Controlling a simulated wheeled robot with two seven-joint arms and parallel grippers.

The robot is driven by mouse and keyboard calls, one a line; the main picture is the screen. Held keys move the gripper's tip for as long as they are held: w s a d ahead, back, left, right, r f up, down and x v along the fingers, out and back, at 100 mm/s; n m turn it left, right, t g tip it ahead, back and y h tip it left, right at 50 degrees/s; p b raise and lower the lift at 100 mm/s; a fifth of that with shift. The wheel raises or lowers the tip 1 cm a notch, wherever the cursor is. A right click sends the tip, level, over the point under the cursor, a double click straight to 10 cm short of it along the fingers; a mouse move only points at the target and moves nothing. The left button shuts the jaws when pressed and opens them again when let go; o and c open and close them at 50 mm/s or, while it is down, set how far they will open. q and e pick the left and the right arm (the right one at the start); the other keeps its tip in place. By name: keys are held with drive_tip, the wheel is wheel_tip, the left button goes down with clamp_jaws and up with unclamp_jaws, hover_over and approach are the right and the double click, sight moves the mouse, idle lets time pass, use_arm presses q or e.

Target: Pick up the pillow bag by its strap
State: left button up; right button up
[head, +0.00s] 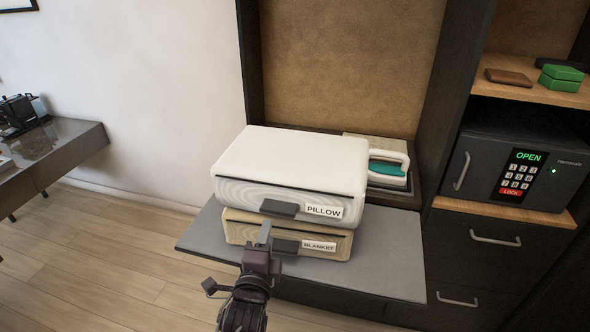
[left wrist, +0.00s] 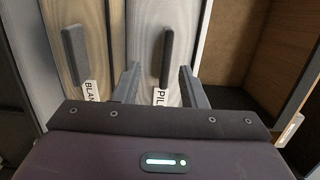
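The pillow bag (head: 285,155) is a white case with a "PILLOW" label (head: 323,210) and a dark grey strap (head: 279,208) on its front. It lies flat on the tan blanket bag (head: 240,230), which has its own dark strap (head: 286,246). My left gripper (head: 265,234) is in front of the two bags, just below the pillow strap. In the left wrist view, its two fingers (left wrist: 160,76) are apart, with the pillow strap (left wrist: 166,57) ahead in the gap between them. I cannot tell whether the fingers touch anything. My right gripper is not in view.
The bags rest on a grey pull-out shelf (head: 385,265) with bare room on its right. Behind them is a white-handled iron (head: 388,162). A safe (head: 515,165) reading "OPEN" stands at the right, below a shelf with a green box (head: 561,77) and brown wallet (head: 509,77).

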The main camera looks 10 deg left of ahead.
sight(272, 214)
use_arm(q)
drive_tip(key=w+p, duration=0.1)
drive_tip(key=w, duration=0.1)
drive_tip(key=w+r+p, duration=0.1)
drive_tip(key=w, duration=0.3)
drive_tip(key=shift+w+a+r+p, duration=0.15)
drive_tip(key=shift+w+a+p, duration=0.15)
drive_tip(key=shift+a+p, duration=0.1)
drive_tip(key=shift+w+f, duration=0.2)
drive_tip(key=shift+w, duration=0.3)
clamp_jaws()
idle(0.5)
drive_tip(key=shift+r, duration=0.1)
